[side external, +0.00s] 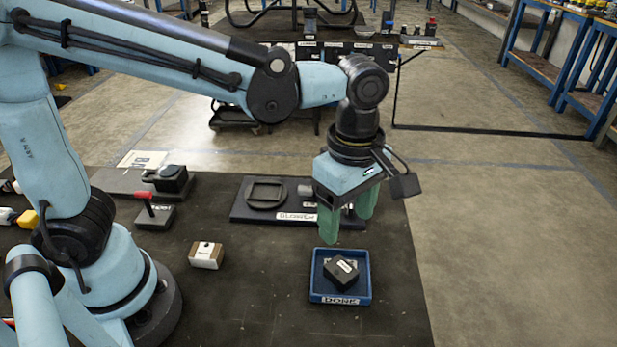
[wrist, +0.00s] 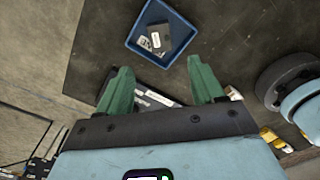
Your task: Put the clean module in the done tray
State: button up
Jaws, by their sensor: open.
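A small dark module (side external: 341,271) with a white label lies inside the blue tray (side external: 364,287), whose front label reads DONE. It sits at an angle to the tray walls. In the wrist view the module (wrist: 159,36) also shows inside the tray (wrist: 184,27). My gripper (side external: 344,225) has green fingers and is above and behind the tray, apart from the module. In the wrist view my gripper (wrist: 158,90) has its fingers spread wide with nothing between them.
A dark fixture plate (side external: 240,212) with a square frame stands behind the tray. A white and brown block (side external: 206,255) lies left of the tray. A red-handled device (side external: 154,215) stands further left. The dark table is clear in front, and its right edge is near the tray.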

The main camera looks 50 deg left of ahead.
jog(key=s+a+m+t, duration=0.1)
jog(key=a+m+t, duration=0.6)
jog(key=a+m, duration=0.9)
jog(key=shift+s+a+r+m, duration=0.3)
jog(key=shift+s+r+m, duration=0.15)
jog(key=shift+m, duration=0.55)
